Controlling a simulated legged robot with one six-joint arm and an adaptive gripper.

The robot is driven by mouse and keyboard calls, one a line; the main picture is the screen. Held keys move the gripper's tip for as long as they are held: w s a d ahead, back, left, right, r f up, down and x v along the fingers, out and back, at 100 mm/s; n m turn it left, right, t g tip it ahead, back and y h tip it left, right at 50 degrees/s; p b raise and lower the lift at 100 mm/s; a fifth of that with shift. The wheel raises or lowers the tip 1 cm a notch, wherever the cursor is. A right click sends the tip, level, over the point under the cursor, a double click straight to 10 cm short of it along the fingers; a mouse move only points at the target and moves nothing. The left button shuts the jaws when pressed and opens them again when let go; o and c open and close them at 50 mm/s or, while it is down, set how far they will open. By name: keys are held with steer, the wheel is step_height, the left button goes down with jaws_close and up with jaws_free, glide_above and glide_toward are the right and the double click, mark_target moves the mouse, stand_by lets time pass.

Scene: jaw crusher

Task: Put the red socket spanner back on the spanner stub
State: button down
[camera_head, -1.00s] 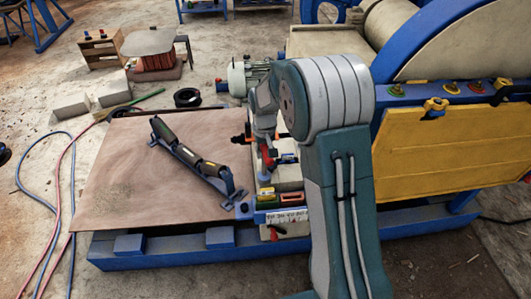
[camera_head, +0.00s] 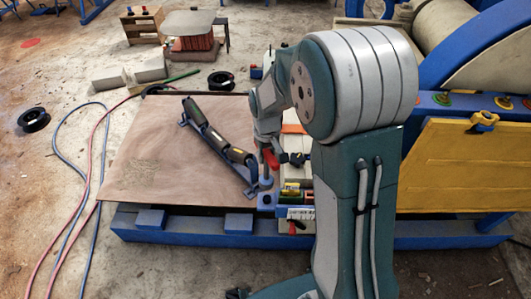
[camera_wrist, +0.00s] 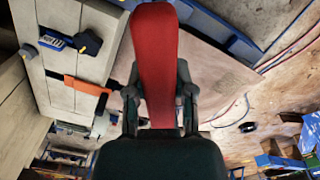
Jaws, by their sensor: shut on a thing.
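The red socket spanner (camera_wrist: 156,55) fills the top middle of the wrist view, between the two dark fingers of my gripper (camera_wrist: 159,95). My gripper is shut on its red handle. In the head view the red spanner (camera_head: 270,159) shows as a small red piece at my gripper, below my wrist. A short blue round post (camera_head: 266,184), perhaps the spanner stub, stands just below it at the near right corner of the brown plate. I cannot tell whether the spanner touches it. The spanner's socket end is hidden.
The brown plate (camera_head: 150,150) carries a black roller on a blue bracket (camera_head: 218,145), close left of my gripper. Small coloured boxes (camera_head: 292,190) stand at its right. The yellow panel (camera_head: 450,170) and blue crusher frame are further right. Hoses lie on the floor at left.

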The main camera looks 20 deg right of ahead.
mark_target(267, 177)
steer(key=shift+d+f, duration=0.1)
steer(key=shift+f, duration=5.45)
